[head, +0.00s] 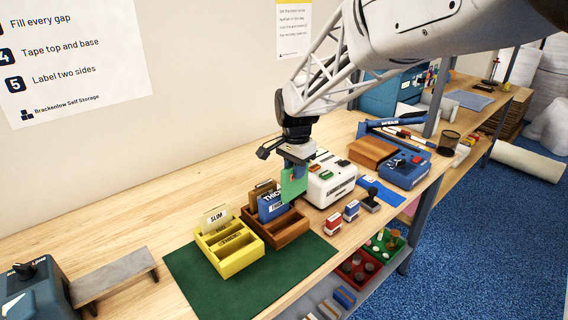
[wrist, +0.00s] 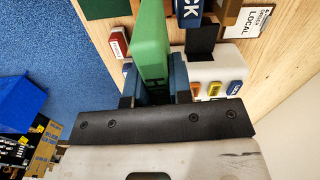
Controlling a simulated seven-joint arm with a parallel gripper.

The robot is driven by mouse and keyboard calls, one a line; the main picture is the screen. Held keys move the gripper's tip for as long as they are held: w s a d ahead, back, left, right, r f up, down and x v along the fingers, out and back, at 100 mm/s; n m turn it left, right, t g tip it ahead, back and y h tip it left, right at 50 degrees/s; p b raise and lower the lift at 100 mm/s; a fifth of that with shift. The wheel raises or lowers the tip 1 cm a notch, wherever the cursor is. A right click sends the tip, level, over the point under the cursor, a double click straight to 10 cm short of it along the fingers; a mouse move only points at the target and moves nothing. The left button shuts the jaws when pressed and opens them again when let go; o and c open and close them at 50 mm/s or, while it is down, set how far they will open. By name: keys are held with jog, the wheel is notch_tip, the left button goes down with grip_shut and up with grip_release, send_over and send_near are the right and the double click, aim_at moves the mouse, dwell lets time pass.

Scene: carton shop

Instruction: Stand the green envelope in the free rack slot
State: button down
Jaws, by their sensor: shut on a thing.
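My gripper (head: 297,162) is shut on the green envelope (head: 293,182) and holds it upright, hanging down, just behind and right of the wooden rack. In the wrist view the green envelope (wrist: 151,42) stands between the two blue fingers of my gripper (wrist: 153,78). Whether the envelope's lower edge touches anything is unclear.
A green mat (head: 203,283) lies under the racks. A white machine (head: 329,187) with coloured buttons stands close right of the envelope. Two small stamps (head: 334,223) and a dark stamp (head: 371,203) stand near the bench edge. A grey stand (head: 115,273) is at left.

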aim_at(286, 188)
jog(key=shift+m, duration=0.6)
jog(key=shift+s+a+f, duration=0.35)
jog(key=shift+s+f, duration=0.2)
jog(key=shift+s, duration=0.15)
jog(key=shift+s+a+f, duration=0.4)
jog(key=shift+s+f, duration=0.15)
jog(key=shift+s, duration=0.15)
jog(key=shift+s+a+f, duration=0.35)
jog(key=shift+s+f, duration=0.2)
jog(key=shift+s, duration=0.15)
jog(key=shift+f, duration=0.15)
jog(key=shift+f, duration=0.9)
jog(key=shift+f, duration=2.2)
dwell(0.5)
jog(key=c, duration=0.9)
grip_release()
jog(key=shift+c, duration=0.2)
jog(key=shift+r, duration=0.15)
jog(key=shift+r, duration=2.85)
